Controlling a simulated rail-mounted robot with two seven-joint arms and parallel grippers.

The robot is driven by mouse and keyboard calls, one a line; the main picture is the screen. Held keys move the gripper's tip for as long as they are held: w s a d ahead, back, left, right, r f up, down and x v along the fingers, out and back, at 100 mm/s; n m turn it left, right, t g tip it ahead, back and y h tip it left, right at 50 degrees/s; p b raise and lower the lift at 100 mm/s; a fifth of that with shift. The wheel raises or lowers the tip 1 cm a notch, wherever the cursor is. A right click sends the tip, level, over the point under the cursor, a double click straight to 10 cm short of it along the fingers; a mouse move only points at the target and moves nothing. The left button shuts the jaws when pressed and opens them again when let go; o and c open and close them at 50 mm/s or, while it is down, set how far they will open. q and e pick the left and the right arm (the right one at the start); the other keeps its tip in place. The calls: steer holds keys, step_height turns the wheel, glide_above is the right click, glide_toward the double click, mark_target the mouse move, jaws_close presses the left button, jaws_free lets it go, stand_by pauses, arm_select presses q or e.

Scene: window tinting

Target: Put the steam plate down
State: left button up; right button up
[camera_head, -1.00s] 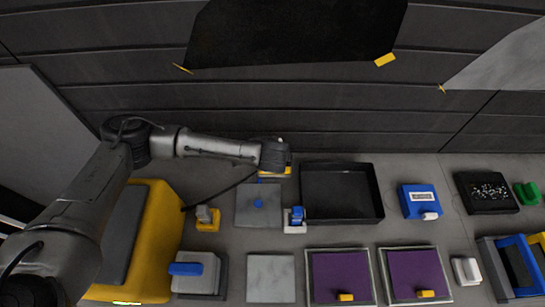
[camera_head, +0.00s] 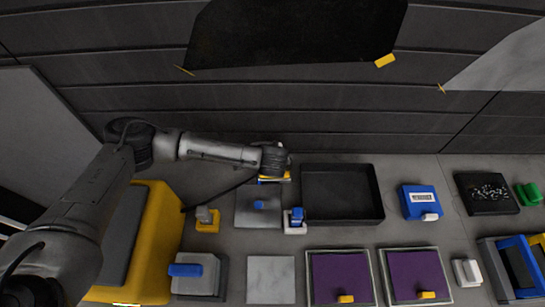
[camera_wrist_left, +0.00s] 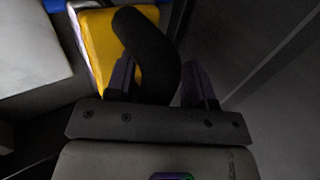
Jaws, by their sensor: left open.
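The steam plate (camera_wrist_left: 103,45) is yellow with a thick black curved handle (camera_wrist_left: 150,60); it fills the upper left of the left wrist view. In the head view the plate (camera_head: 276,179) shows as a narrow yellow strip under my left gripper (camera_head: 275,168), at the back of the table. In the wrist view my left gripper (camera_wrist_left: 161,80) is open, with the handle between its two dark fingers. Whether the plate fully touches what lies under it is hidden by the gripper. My right gripper is not in view.
A dark hose runs from a yellow machine (camera_head: 152,240) to the plate. A grey square with a blue knob (camera_head: 255,222) lies just in front. A black tray (camera_head: 342,194) stands to the right. The dark panelled wall (camera_head: 300,105) rises close behind.

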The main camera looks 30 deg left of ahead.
arm_select(q)
steer(key=shift+s+f, duration=0.1)
steer(key=p+v, duration=0.1)
steer(key=v, duration=1)
steer(key=shift+o, duration=0.5)
steer(key=shift+s+d+r, duration=0.2)
steer(key=shift+s+r, duration=0.05)
steer(key=shift+r, duration=0.3)
